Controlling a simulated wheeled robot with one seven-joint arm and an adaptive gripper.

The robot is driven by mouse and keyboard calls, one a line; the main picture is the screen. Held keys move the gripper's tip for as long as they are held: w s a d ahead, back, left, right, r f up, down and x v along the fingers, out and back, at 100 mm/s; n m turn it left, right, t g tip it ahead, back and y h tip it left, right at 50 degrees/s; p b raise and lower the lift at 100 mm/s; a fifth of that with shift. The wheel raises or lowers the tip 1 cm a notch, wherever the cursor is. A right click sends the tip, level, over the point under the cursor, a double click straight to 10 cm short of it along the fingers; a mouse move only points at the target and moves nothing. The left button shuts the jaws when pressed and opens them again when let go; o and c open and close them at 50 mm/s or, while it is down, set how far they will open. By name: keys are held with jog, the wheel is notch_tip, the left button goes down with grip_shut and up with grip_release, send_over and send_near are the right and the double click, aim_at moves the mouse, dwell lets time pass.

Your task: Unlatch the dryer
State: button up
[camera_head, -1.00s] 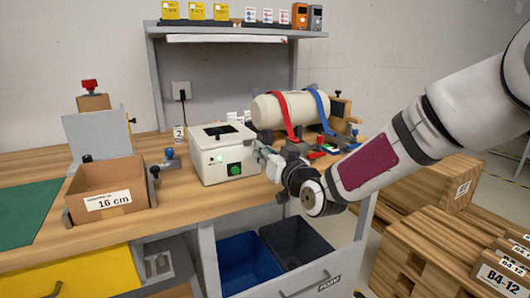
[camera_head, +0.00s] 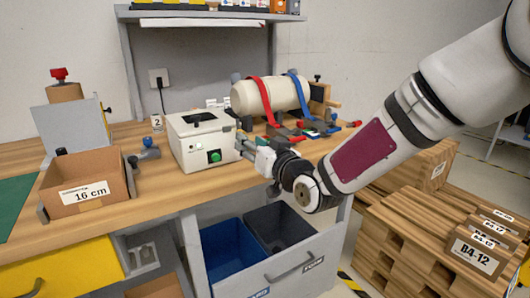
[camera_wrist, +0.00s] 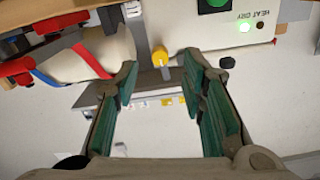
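The dryer is the white box (camera_head: 190,154) with a green button (camera_head: 214,156) on its front, standing on the wooden bench. In the wrist view its front panel (camera_wrist: 205,32) shows at the top right, with a "HEAT DRY" label and a lit green lamp. My gripper (camera_head: 243,147) is at the dryer's right front side. In the wrist view the fingers (camera_wrist: 165,85) are open, with nothing held between them. A yellow knob (camera_wrist: 160,57) shows beyond and between the fingers, and a small black knob (camera_wrist: 227,62) sits beside the dryer panel. I cannot tell which part is the latch.
A cream cylinder (camera_head: 262,98) with red and blue straps lies close behind my gripper. A cardboard box (camera_head: 85,190) marked 16 cm stands at the left. Blue and dark bins (camera_head: 232,252) are below the bench edge. Wooden crates (camera_head: 400,230) stand at the right.

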jog(key=v, duration=0.8)
jog(key=shift+f, duration=0.1)
jog(key=s+d+f+m+g+h, duration=0.1)
jog(key=s+d+f+g+h, duration=0.2)
jog(key=s+d+h, duration=0.35)
jog(key=s+d+f+m+g+h, duration=0.1)
jog(key=s+d+f+g+h, duration=0.2)
jog(key=d, duration=0.6)
jog(key=s+d+r+m+g, duration=0.1)
jog(key=s+d+g, duration=0.15)
jog(key=s, duration=0.75)
jog(key=s+d+m+g, duration=0.1)
jog(key=s+g, duration=0.2)
jog(key=s, duration=0.6)
jog(key=s+d+r+m+g, duration=0.1)
jog(key=s+d+g, duration=0.15)
jog(key=s, duration=0.75)
notch_tip(320, 180, up, 22)
jog(key=t+p, duration=0.3)
jog(key=p, duration=1.8)
jog(key=shift+a, duration=0.2)
